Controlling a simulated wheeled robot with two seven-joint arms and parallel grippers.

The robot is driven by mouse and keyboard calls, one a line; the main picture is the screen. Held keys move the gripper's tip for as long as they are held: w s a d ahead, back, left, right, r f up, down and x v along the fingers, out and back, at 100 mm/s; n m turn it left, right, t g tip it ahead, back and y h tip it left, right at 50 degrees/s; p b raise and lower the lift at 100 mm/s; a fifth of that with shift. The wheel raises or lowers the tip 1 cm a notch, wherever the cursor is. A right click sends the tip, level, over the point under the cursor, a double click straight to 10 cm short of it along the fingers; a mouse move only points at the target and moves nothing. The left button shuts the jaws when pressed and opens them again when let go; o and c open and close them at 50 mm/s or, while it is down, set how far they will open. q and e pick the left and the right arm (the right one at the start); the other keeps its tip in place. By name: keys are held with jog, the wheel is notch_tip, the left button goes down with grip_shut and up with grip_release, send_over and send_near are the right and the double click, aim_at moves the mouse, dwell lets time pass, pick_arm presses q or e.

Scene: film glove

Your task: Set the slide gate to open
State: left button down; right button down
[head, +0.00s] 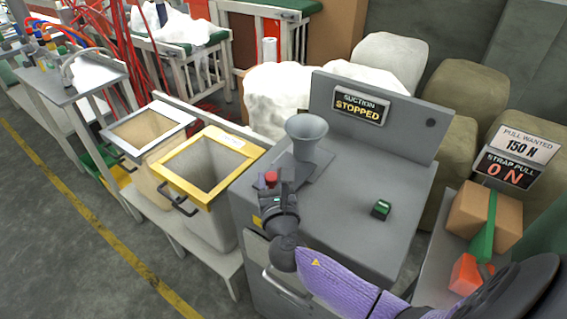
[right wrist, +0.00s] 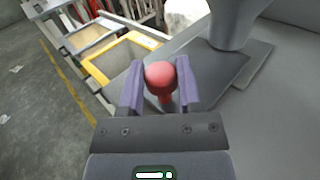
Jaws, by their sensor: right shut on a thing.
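The slide gate is a flat grey plate (head: 318,168) under a grey funnel (head: 307,138) on the machine's top. A red knob (head: 271,178) shows at its left end; it also shows in the right wrist view (right wrist: 160,76). My right gripper (head: 281,184) is at the machine's left edge, shut on the red knob, with one purple finger on each side of it. The gripper hides the join between knob and plate, and I cannot tell the gate's position. My left gripper is in neither view.
A sign (head: 361,105) on the machine's back panel reads "SUCTION STOPPED". A green button (head: 381,209) sits on the machine's top. A yellow-rimmed bin (head: 256,153) stands close on the left. At right are boxes (head: 508,217) with a green strap.

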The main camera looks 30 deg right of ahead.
jog(key=shift+s+a, duration=0.2)
jog(key=shift+a, duration=0.3)
jog(key=shift+a+f, duration=0.1)
jog(key=shift+a, duration=0.05)
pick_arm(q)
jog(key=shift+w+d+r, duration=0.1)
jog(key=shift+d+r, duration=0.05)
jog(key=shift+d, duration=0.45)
pick_arm(e)
jog(key=shift+c, duration=1.4)
grip_release()
jog(key=shift+s, duration=0.25)
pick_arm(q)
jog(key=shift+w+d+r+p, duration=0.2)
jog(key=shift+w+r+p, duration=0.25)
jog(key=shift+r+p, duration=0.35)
pick_arm(e)
jog(key=v, duration=0.9)
jog(key=shift+s, duration=0.25)
